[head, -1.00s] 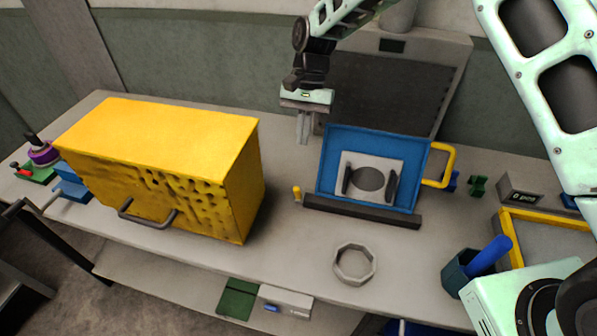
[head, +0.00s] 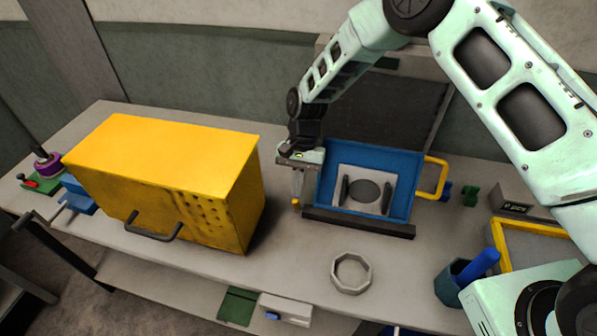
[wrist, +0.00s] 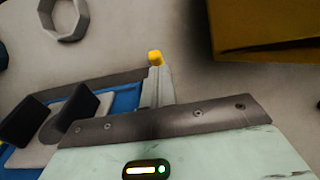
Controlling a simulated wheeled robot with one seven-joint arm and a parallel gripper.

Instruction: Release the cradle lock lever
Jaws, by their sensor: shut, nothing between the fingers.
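The blue cradle (head: 367,146) stands tilted up on the bench behind a dark bar (head: 358,222). A pale plate with a round hole and two dark pads is on its face.
A large yellow box (head: 165,150) stands close to the left of my gripper. A yellow loop handle (head: 441,178) sticks out at the cradle's right side. A pale ring (head: 351,273) lies in front. A dark cup with a blue rod (head: 478,265) stands at the right.

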